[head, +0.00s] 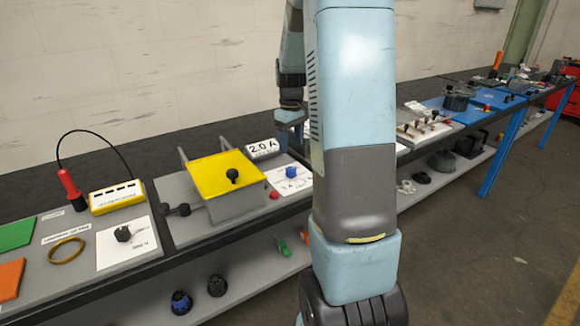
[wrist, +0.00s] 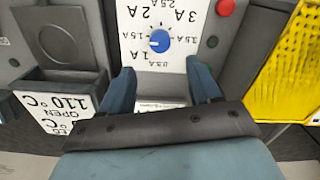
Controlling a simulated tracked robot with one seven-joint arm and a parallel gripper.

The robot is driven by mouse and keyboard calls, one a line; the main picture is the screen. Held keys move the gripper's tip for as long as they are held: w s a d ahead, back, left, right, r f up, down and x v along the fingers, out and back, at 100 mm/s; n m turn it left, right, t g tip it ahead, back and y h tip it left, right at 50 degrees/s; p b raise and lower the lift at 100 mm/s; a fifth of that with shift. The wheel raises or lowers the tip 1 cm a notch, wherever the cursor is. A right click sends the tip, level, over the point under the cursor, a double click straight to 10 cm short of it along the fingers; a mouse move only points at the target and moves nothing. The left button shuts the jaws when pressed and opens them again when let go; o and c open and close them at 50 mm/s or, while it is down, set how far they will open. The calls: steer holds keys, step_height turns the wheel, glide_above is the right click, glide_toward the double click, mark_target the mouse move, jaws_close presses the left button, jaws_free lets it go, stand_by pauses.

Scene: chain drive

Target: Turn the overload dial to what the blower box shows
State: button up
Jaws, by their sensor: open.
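The overload dial is a blue knob (wrist: 159,41) on a white scale plate (wrist: 128,14), upside down in the wrist view. Its white mark points left, near 1.5 A; the exact reading is hard to tell. In the head view the blue knob (head: 291,172) sits right of a yellow-lidded box (head: 237,200). A sign reading 2.0 A (head: 262,147) stands behind that box's right corner; its small print is unreadable. My gripper (wrist: 163,84) is open and empty, its fingers short of the dial and apart from it. In the head view my arm partly hides it.
A red button (wrist: 225,7) is beside the plate, near the yellow lid (wrist: 280,75). A grey box (wrist: 62,40) and a sign reading 110 °C (wrist: 60,108) are on the other side. A yellow block (head: 117,197) and black knob (head: 123,233) are farther left.

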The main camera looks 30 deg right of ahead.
mark_target(291, 168)
step_height(291, 168, down, 9)
steer(key=shift+f, duration=0.1)
stand_by(0.3)
steer(key=shift+c, duration=0.2)
